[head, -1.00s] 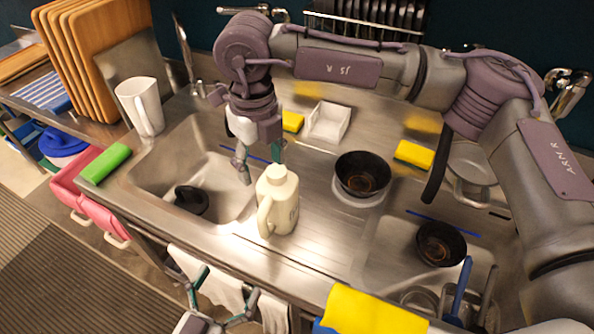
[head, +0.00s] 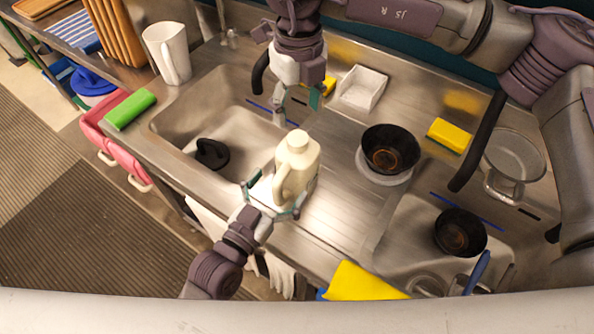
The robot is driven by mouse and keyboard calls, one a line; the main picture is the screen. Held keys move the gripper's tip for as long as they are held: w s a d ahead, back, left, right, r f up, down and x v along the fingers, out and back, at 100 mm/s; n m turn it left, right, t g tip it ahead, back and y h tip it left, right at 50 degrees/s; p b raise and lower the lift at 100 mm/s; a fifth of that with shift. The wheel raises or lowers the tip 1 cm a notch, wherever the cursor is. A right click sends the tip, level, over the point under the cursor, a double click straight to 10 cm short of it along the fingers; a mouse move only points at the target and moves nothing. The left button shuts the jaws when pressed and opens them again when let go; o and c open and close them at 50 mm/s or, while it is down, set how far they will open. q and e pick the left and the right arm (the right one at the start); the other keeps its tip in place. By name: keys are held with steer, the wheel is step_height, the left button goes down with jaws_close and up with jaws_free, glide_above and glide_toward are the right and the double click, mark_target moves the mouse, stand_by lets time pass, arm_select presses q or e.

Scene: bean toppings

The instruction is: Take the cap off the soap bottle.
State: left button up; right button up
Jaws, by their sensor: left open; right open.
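The cream soap bottle (head: 303,172) stands upright on the steel counter between the two sinks. Its round cap (head: 298,140) is on top, and its handle faces lower left. My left gripper (head: 272,199) is open at the near side of the bottle, with its fingers spread to either side of the lower body. I cannot tell if they touch it. My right gripper (head: 298,106) is open, pointing down, just behind and above the cap in the picture, apart from it.
The left sink (head: 235,125) holds a dark object (head: 212,153). A black bowl (head: 390,150) stands right of the bottle; another (head: 460,233) is in the right sink. A white pitcher (head: 167,52), green sponge (head: 130,109), yellow sponge (head: 449,135) and white tray (head: 363,88) are around.

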mark_target(292, 169)
arm_select(q)
steer(key=shift+x, duration=2.4)
